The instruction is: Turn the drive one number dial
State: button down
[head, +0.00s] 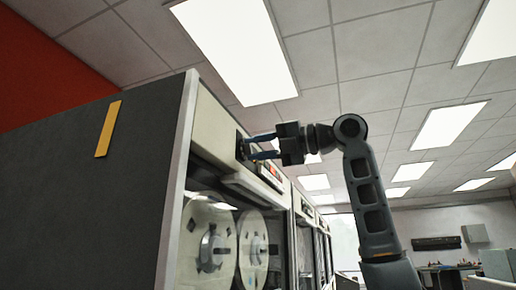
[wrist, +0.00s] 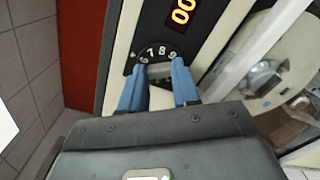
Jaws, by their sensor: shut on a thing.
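The number dial (wrist: 157,52) is a black round disc with white digits on the cream upper panel of the tape drive. Digits 7, 8 and 9 show above its grey grip bar (wrist: 158,70). In the wrist view, my gripper (wrist: 160,74) has a blue fingertip on each side of this bar and is shut on it. In the head view, my gripper (head: 246,148) reaches from the right to the dial on the drive's front, and the fingers hide most of the dial. The lower part of the dial is hidden in the wrist view.
A display with orange digits (wrist: 183,12) sits beside the dial. The tape drive cabinet (head: 90,190) has a dark side with a yellow strip (head: 108,129). Tape reels (head: 212,245) sit below the panel. More cabinets (head: 305,235) stand farther along the row.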

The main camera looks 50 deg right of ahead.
jog(key=shift+f+n, duration=0.15)
jog(key=shift+n, duration=0.15)
jog(key=c, duration=0.8)
grip_release()
jog(key=b+v, duration=0.2)
jog(key=v, duration=0.5)
jog(key=shift+s+d, duration=0.1)
jog(key=shift+s, duration=0.3)
